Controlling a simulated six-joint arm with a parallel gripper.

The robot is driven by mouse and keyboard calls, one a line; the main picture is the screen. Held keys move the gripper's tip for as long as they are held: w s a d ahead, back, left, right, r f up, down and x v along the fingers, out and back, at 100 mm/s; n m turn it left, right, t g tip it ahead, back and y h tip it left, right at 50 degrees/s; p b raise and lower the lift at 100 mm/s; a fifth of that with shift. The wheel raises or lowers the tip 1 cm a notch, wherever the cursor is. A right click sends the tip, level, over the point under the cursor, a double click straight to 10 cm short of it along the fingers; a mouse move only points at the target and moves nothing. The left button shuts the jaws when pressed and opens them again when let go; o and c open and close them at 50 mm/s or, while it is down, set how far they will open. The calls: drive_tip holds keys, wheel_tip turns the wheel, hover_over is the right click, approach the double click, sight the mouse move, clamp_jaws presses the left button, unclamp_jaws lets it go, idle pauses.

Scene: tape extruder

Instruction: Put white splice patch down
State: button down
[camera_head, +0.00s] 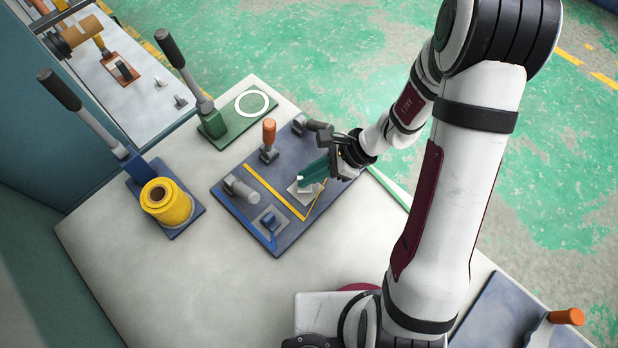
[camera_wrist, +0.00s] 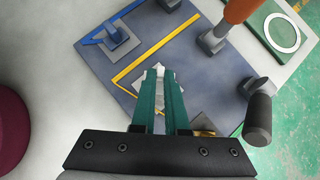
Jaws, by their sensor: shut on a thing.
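My gripper (camera_head: 313,173) is over the blue-grey splicing board (camera_head: 232,203), its teal fingers pointing down and to the left. In the wrist view the two fingers (camera_wrist: 160,82) are shut on the small white splice patch (camera_wrist: 160,72). The patch shows between and just beyond the fingertips, partly hidden by them. It is over a light grey square plate (camera_wrist: 188,99) on the board, beside the yellow line (camera_wrist: 151,50). I cannot tell whether the patch touches the plate.
On the board are an orange-handled clamp (camera_head: 269,140), a grey cylinder knob (camera_head: 240,189) and a small blue block (camera_head: 270,222). A yellow tape roll (camera_head: 166,202) and a green base with a white ring (camera_head: 251,104) stand nearby. The table front is clear.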

drive_tip(key=shift+f, duration=1.35)
drive_tip(key=shift+f, duration=0.15)
drive_tip(key=c, duration=0.9)
unclamp_jaws()
